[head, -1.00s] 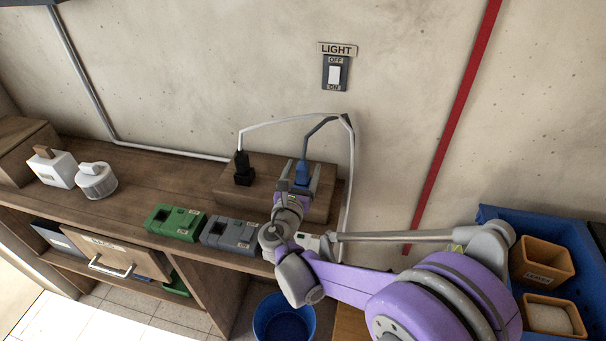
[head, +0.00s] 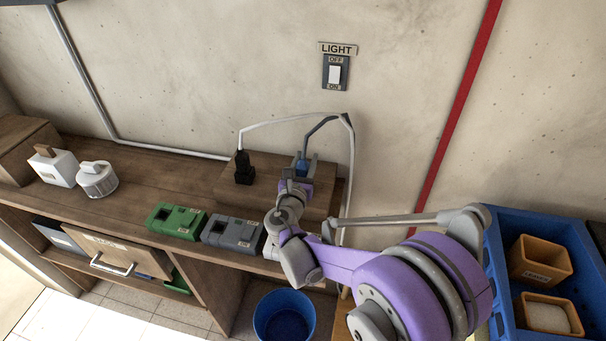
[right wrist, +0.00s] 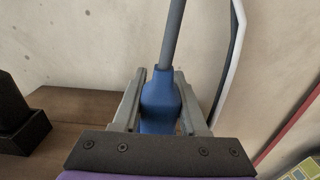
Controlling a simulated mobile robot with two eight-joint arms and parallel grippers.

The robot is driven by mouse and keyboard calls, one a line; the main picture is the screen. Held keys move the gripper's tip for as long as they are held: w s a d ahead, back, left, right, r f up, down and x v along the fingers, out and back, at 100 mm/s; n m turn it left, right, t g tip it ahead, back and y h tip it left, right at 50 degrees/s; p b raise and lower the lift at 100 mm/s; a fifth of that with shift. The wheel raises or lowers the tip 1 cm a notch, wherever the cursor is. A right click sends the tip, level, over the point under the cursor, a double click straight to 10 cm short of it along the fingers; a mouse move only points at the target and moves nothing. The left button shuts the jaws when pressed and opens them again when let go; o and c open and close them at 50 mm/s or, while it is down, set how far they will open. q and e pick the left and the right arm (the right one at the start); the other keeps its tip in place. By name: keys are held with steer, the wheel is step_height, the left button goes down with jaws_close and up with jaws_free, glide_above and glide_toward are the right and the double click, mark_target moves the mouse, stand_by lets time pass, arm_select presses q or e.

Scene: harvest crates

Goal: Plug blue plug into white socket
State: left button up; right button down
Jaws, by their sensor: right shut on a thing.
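The blue plug (head: 302,167) with its grey cable is at the wooden block on the back of the bench. My right gripper (head: 304,172) is shut on it. In the right wrist view the blue plug (right wrist: 159,100) stands upright between the two grey fingers (right wrist: 160,105), cable upward. Its lower end is hidden by the gripper, so I cannot tell if it touches the block. A pale, whitish box (head: 269,248), likely the white socket, is right of the grey socket (head: 233,233) and mostly hidden by my right arm. My left gripper is not in view.
A black plug (head: 244,170) with a white cable stands on the wooden block (head: 268,190). A green socket (head: 176,220) is on the bench's front. A blue bucket (head: 284,318) is below, and a blue crate (head: 508,285) is at right. The light switch (head: 335,74) is on the wall.

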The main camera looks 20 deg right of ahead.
steer(key=shift+r, duration=0.1)
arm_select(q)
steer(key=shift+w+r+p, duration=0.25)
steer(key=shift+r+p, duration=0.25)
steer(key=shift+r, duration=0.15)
arm_select(e)
step_height(320, 180, up, 10)
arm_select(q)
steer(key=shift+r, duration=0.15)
arm_select(e)
steer(key=shift+r, duration=0.1)
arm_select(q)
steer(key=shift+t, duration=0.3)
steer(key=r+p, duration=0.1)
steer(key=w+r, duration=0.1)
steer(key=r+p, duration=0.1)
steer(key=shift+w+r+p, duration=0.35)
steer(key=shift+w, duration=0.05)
arm_select(e)
step_height(320, 180, up, 5)
steer(key=shift+r, duration=0.1)
